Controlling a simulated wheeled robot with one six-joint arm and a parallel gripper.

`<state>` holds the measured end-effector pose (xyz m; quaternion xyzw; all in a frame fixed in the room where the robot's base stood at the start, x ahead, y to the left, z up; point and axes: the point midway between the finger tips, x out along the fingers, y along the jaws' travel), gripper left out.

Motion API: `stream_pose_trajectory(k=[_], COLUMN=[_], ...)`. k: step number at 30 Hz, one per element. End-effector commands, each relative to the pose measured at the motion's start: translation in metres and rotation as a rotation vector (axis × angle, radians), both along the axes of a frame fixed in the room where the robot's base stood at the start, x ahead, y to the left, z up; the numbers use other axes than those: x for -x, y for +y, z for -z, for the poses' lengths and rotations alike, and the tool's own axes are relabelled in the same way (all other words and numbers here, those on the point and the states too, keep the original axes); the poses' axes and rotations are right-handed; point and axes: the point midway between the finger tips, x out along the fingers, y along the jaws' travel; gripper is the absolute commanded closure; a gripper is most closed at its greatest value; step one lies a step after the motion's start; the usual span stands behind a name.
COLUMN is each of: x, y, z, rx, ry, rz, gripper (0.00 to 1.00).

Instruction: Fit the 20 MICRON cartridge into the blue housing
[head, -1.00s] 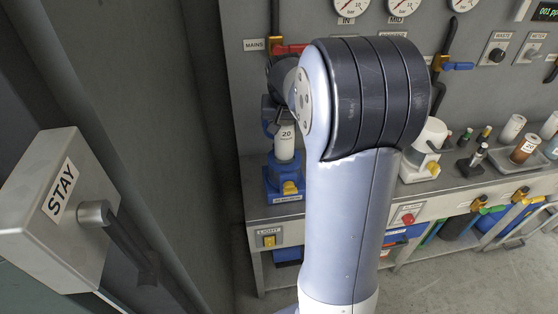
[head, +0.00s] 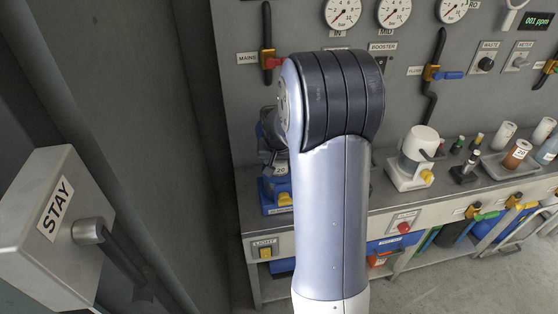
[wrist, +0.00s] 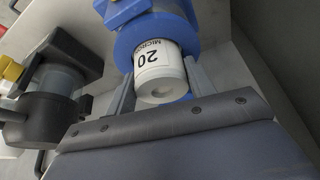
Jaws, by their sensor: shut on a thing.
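The white cartridge labelled 20 MICRON (wrist: 160,68) is between the two fingers of my gripper (wrist: 162,84) in the wrist view. My gripper is shut on it. Its far end reaches into the outline of the blue housing (wrist: 128,42), and I cannot see how deep it sits. In the head view the cartridge (head: 281,170) shows only in part, upright, just above or in the top of the blue housing (head: 268,197). The housing stands at the left end of the bench and has a yellow tap. My arm hides its right side and most of my gripper.
A white housing (head: 408,172) with a yellow tap stands further right on the bench. Beyond it is a tray (head: 492,166) with an amber cartridge and other cylinders. A STAY box with a lever (head: 50,225) is close at left. Gauges and valves line the back panel.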

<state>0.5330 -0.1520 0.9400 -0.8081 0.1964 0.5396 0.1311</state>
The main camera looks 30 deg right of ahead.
Motion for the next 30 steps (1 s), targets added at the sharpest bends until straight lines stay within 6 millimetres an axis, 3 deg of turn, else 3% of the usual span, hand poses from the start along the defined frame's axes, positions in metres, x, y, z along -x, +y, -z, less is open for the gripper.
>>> stream_pose_trajectory(k=[1, 2, 9, 20, 30], x=[0.0, 0.0, 0.0, 0.0, 0.02], y=[0.0, 0.0, 0.0, 0.0, 0.011], z=[0.003, 0.002, 0.001, -0.005, -0.059], rx=[0.0, 0.0, 0.0, 0.0, 0.002], ry=[-0.001, 0.0, 0.0, -0.001, -0.005], rz=[0.0, 0.0, 0.0, 0.0, -0.001], gripper=[0.88, 0.46, 0.27, 0.27, 0.27])
